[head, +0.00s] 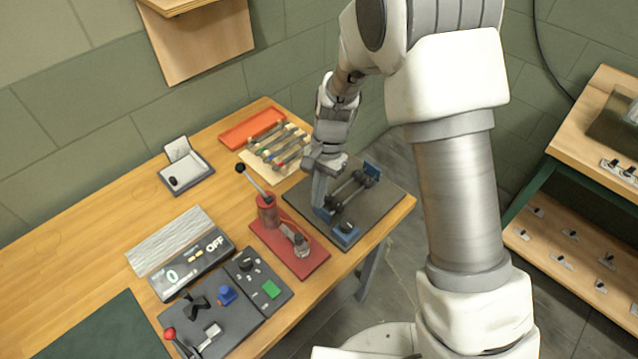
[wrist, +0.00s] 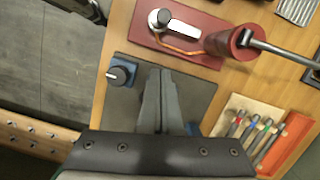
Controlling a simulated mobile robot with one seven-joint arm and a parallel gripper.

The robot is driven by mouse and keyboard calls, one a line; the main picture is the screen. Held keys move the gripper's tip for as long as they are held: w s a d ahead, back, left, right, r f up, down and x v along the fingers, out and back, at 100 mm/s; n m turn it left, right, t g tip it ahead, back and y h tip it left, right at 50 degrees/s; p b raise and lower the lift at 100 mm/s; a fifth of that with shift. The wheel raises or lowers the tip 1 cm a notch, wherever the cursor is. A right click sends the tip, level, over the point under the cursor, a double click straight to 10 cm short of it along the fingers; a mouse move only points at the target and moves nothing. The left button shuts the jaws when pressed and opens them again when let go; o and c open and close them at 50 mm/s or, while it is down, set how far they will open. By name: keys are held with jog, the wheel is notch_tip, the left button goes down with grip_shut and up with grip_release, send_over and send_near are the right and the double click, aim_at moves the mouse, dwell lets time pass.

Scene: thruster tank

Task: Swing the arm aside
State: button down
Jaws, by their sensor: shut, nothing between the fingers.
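My gripper (head: 318,205) is shut and empty, pointing down over the dark plate (head: 383,207) near the table's right end. In the wrist view its fingers (wrist: 163,75) are together above the same plate. On the plate is a blue fixture (head: 345,235) with a black knob and a dark bar; its knobbed block also shows in the wrist view (wrist: 119,77), beside the fingers. My gripper hides part of this fixture, and I cannot tell whether the fingers touch it. A red stand (head: 267,212) with a black-knobbed lever and a silver arm (head: 296,240) stands on a red base left of my gripper.
Several tools lie on a wooden rack (head: 272,150) beside an orange tray (head: 252,129). A display reading OFF (head: 190,270) and a control panel (head: 225,310) stand at the front. A shelf unit (head: 565,200) is at the right.

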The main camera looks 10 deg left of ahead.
aim_at(292, 234)
jog(key=shift+s+a+f+p, duration=0.2)
jog(key=shift+s+a+f, duration=0.15)
jog(key=shift+s+f, duration=0.4)
jog(key=shift+s+a+f+p, duration=0.25)
jog(key=shift+s+a+f, duration=0.15)
jog(key=shift+s+f, duration=0.3)
jog(key=shift+s+a+f+p, duration=0.2)
jog(key=shift+s+a+f, duration=0.15)
jog(key=shift+s+f, duration=0.4)
jog(key=shift+s+r, duration=0.1)
jog(key=shift+r, duration=0.05)
